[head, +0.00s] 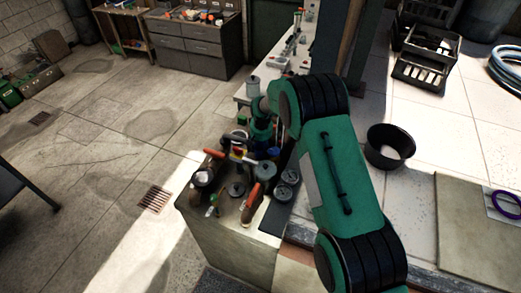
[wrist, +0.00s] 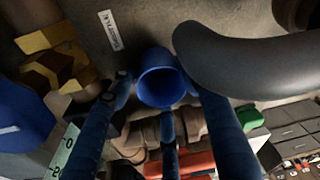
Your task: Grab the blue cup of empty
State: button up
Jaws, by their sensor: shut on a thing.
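The blue cup (wrist: 160,84) shows in the middle of the wrist view, its round open rim facing the camera and its inside looking empty. My gripper (wrist: 158,88) has its dark blue fingers around the cup, on its left, right and lower sides, and is shut on it. In the head view my green arm reaches over the cluttered worktop (head: 228,222). A small blue patch (head: 273,152) shows there beside the arm's end; I cannot tell whether it is the cup. The fingertips are hidden in the head view.
A large dark curved object (wrist: 240,65) lies close to the cup's right side in the wrist view. Yellowish blocks (wrist: 48,60) are at left. In the head view, a black bucket (head: 390,147) stands right of my arm. Tools and dark round items crowd the worktop; open floor lies left.

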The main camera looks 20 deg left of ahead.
notch_tip(320, 180, up, 10)
jog(key=shift+b, duration=0.45)
